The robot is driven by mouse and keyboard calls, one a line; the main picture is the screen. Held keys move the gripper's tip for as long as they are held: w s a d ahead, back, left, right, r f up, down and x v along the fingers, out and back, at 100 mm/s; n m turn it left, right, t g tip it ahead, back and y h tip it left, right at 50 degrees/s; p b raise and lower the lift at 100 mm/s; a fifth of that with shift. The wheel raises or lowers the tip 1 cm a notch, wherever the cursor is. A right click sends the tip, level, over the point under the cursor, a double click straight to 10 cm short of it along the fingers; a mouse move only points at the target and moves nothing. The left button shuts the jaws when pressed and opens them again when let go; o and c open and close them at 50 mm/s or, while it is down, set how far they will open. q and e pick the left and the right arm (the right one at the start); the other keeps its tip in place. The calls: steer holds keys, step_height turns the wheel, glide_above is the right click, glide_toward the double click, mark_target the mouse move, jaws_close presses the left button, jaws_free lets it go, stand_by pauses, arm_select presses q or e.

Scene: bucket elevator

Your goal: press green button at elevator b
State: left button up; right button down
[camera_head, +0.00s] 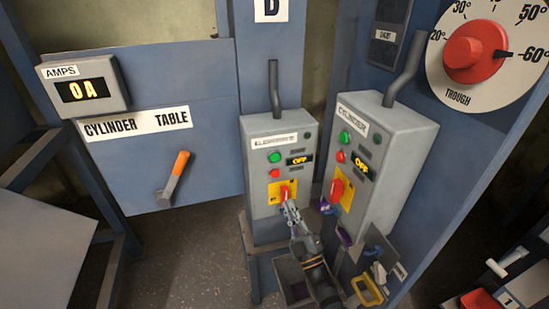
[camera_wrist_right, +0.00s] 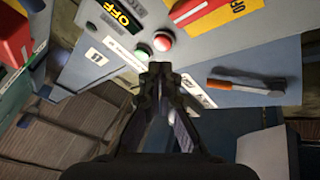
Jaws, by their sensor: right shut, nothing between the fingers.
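My right gripper (camera_head: 288,210) is shut and empty, in front of the box's lower face near the red switch (camera_head: 285,191). In the right wrist view the gripper tips (camera_wrist_right: 160,70) appear close to the green button (camera_wrist_right: 142,53) and red button (camera_wrist_right: 163,40); contact cannot be told. My left gripper is out of view.
The grey cylinder box (camera_head: 390,150) stands to the right, with its own green button (camera_head: 346,137) and OFF display. A red trough dial (camera_head: 466,55) is at upper right. The cylinder table panel (camera_head: 150,160) with an orange-handled lever (camera_head: 179,165) is at left.

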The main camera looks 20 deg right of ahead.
mark_target(275, 158)
step_height(275, 158, up, 11)
steer(key=s+a+n+t+y, duration=0.1)
steer(key=s+n+t+y, duration=0.1)
steer(key=n, duration=0.1)
steer(key=shift+s+a+f+t+y, duration=0.2)
steer(key=shift+s+t+y, duration=0.1)
steer(key=shift+s+y, duration=0.1)
steer(key=shift+w+a+b, duration=0.15)
steer(key=shift+w+b, duration=1.75)
steer(key=shift+w, duration=2.55)
steer(key=shift+h, duration=0.3)
steer(key=shift+w+b, duration=0.35)
steer(key=shift+w, duration=0.05)
